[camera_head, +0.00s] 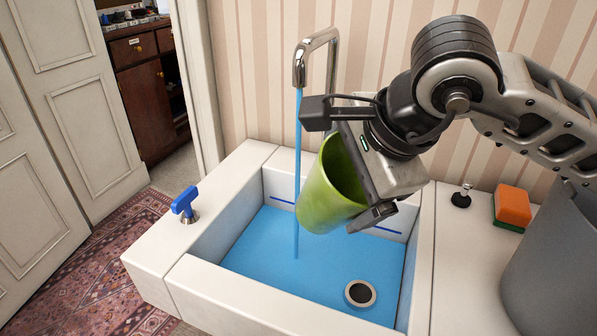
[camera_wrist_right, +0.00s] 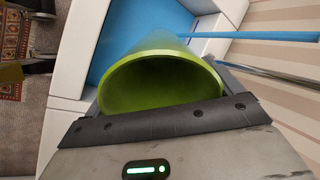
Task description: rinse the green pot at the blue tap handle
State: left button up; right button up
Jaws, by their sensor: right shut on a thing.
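The green pot (camera_head: 325,197) is held tilted over the sink by my right gripper (camera_head: 372,215), which is shut on it. Its open mouth faces right and up toward the gripper. In the right wrist view the pot (camera_wrist_right: 160,85) fills the middle, and its inside is dark. The blue tap handle (camera_head: 184,202) stands on the sink's left rim. The chrome tap (camera_head: 300,65) runs a blue stream of water (camera_head: 297,150) into the sink, just left of the pot. The stream also shows in the right wrist view (camera_wrist_right: 250,35). My left gripper is not in view.
The white sink (camera_head: 215,290) holds blue water with a round drain plug (camera_head: 360,293) near the front. Right of it are a small black knob (camera_head: 461,196), an orange sponge (camera_head: 512,206) and a large grey container (camera_head: 555,265). A rug (camera_head: 100,280) and white doors lie left.

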jog(key=shift+s+d+f, duration=0.1)
jog(key=shift+f, duration=0.8)
jog(key=shift+s+d+r, duration=0.95)
jog(key=shift+r, duration=0.1)
jog(key=shift+s+d+r+p, duration=0.15)
jog(key=shift+s+d+r, duration=0.2)
jog(key=shift+d, duration=0.2)
jog(key=shift+s+d+r+p, duration=0.15)
jog(key=shift+s+d+r, duration=0.1)
jog(key=shift+d+r, duration=0.25)
jog(key=shift+r, duration=0.1)
jog(key=shift+d+r, duration=0.1)
